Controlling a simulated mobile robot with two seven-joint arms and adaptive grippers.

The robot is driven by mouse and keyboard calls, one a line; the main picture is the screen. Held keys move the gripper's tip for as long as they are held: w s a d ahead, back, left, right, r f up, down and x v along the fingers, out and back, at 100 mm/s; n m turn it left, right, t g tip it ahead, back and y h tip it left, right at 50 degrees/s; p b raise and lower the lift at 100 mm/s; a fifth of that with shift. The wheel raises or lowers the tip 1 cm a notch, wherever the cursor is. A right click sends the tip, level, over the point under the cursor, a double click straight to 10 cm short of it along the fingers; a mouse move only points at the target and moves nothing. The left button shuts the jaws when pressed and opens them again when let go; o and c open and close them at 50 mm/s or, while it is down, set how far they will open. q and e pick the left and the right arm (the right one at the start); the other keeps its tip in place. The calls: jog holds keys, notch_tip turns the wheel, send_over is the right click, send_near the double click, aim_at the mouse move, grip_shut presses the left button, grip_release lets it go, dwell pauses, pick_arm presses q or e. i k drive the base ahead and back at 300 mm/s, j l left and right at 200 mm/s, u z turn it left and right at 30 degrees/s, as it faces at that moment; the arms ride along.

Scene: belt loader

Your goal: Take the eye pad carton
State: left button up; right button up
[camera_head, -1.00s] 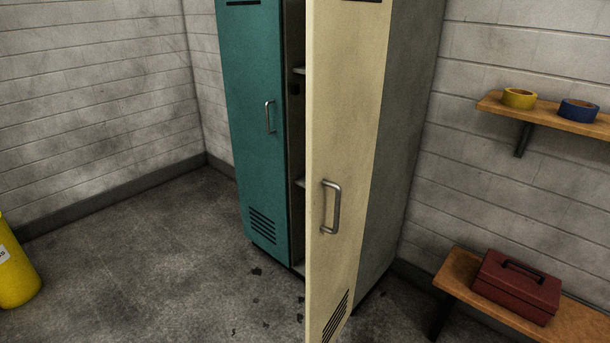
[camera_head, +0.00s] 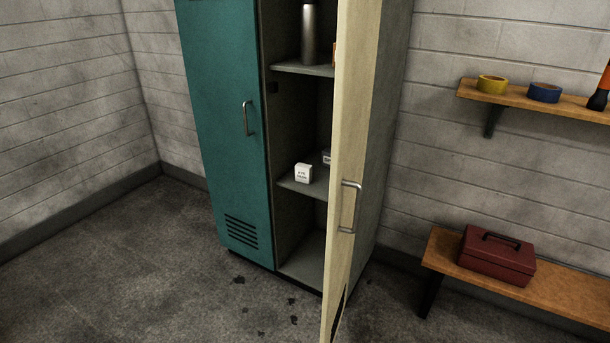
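A small white carton (camera_head: 303,173) with dark print, which looks like the eye pad carton, stands upright near the front left of the middle shelf (camera_head: 311,188) in the open locker. The cream locker door (camera_head: 350,150) is swung outward and hides the right part of the shelves. A small dark blue box (camera_head: 326,157) stands behind and right of the carton, partly cut off by the door. Neither of my grippers shows in the view.
A grey bottle (camera_head: 309,35) stands on the upper shelf (camera_head: 304,68). The teal locker door (camera_head: 222,130) is shut at left. A wooden bench (camera_head: 570,290) with a red toolbox (camera_head: 497,256) stands right. A wall shelf (camera_head: 520,98) holds two tape rolls. The floor at left is clear.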

aim_at(304, 173)
jog(key=i+j+z, duration=0.1)
jog(key=z, duration=0.35)
jog(key=i+j+z, duration=0.1)
jog(key=j+z, duration=0.15)
jog(key=z, duration=0.25)
jog(key=j+z, duration=0.2)
jog(key=z, duration=0.25)
jog(key=j+z, duration=0.5)
jog(key=j, duration=0.45)
jog(key=j+z, duration=0.15)
jog(key=j, duration=0.85)
